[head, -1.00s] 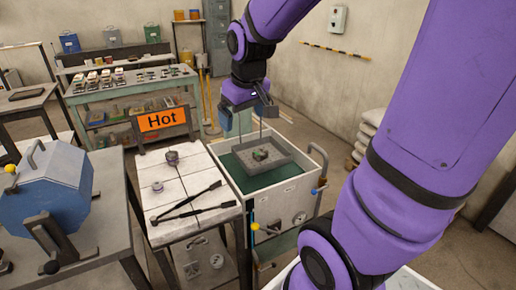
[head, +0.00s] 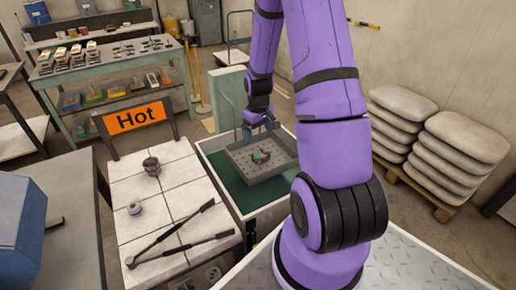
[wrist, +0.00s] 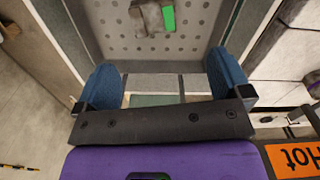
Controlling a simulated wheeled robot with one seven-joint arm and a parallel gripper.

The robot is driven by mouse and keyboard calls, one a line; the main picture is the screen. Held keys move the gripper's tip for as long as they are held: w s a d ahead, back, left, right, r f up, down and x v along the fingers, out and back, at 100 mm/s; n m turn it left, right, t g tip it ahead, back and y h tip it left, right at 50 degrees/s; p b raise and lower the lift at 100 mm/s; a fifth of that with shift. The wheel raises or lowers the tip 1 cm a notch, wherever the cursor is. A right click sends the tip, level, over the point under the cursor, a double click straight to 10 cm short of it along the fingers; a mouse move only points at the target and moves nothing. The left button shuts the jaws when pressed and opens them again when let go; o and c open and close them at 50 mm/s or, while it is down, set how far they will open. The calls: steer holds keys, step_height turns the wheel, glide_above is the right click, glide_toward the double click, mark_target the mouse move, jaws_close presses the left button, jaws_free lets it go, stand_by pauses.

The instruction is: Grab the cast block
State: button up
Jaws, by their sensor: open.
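The cast block (head: 259,157) is a small grey and green piece lying in a perforated grey tray (head: 285,162). The tray is in a white-walled bin with a green bottom.
A tiled table (head: 125,190) left of the bin holds long black tongs (head: 172,237), a small crucible (head: 151,166) and a small round pot (head: 134,208). An orange "Hot" sign (head: 134,117) stands behind it. Stacked sacks (head: 458,150) are at the right.

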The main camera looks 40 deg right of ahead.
steer(key=shift+w+d+f, duration=0.1)
steer(key=shift+d+f, duration=0.1)
steer(key=shift+f, duration=0.2)
steer(key=shift+w+d+f, duration=0.1)
steer(key=shift+d+f, duration=0.05)
steer(key=shift+f, duration=0.25)
glide_above(261, 154)
steer(key=f, duration=0.4)
steer(key=shift+w+a+f, duration=0.15)
steer(key=shift+w+f, duration=0.15)
steer(key=shift+f, duration=0.05)
steer(key=shift+s+f, duration=0.2)
steer(key=shift+f, duration=1.15)
steer(key=shift+s+f, duration=0.15)
steer(key=shift+f, duration=1.15)
steer(key=c, duration=1.1)
steer(key=shift+r, duration=0.1)
steer(key=shift+c, duration=0.2)
